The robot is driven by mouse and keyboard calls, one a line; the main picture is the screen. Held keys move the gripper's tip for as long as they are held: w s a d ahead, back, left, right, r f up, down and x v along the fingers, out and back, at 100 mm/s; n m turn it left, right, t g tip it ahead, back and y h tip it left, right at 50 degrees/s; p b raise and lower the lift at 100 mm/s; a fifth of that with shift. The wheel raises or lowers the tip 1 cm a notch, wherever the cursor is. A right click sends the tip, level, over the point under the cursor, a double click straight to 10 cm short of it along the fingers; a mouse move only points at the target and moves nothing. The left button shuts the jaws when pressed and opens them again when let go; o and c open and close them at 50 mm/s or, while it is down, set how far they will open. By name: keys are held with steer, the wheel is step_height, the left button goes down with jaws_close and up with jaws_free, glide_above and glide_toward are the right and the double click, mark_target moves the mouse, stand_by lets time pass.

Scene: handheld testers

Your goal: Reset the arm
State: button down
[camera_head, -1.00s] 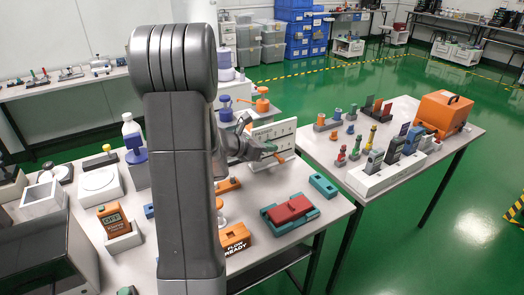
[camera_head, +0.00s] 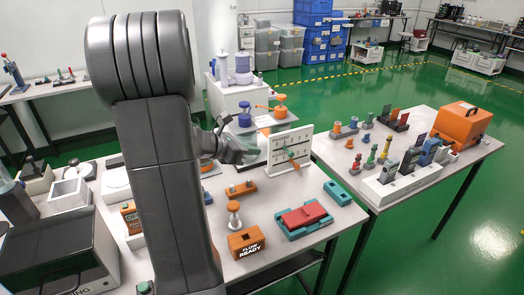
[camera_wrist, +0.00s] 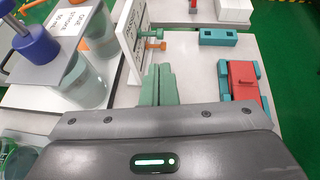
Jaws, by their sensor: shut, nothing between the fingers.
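My gripper (camera_head: 252,153) is raised above the near table, just left of the white upright panel, and points to the right. In the wrist view its green fingers (camera_wrist: 159,85) are together with nothing between them. My grey arm stands across the left middle of the head view and hides part of the table behind it. From the head view I cannot tell whether the fingers touch the panel.
A white panel (camera_head: 302,140) with pegs stands by the gripper. Blue-topped jars (camera_wrist: 88,60) stand left in the wrist view. A second table (camera_head: 450,165) holds testers.

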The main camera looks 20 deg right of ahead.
mark_target(289, 155)
steer(key=shift+s+a+r, duration=0.1)
steer(key=shift+a+r, duration=0.05)
steer(key=shift+a, duration=0.2)
steer(key=b+x, duration=0.2)
steer(key=x, duration=1.2)
steer(key=shift+a+p, duration=0.35)
steer(key=shift+a, duration=0.55)
steer(key=shift+d, duration=0.15)
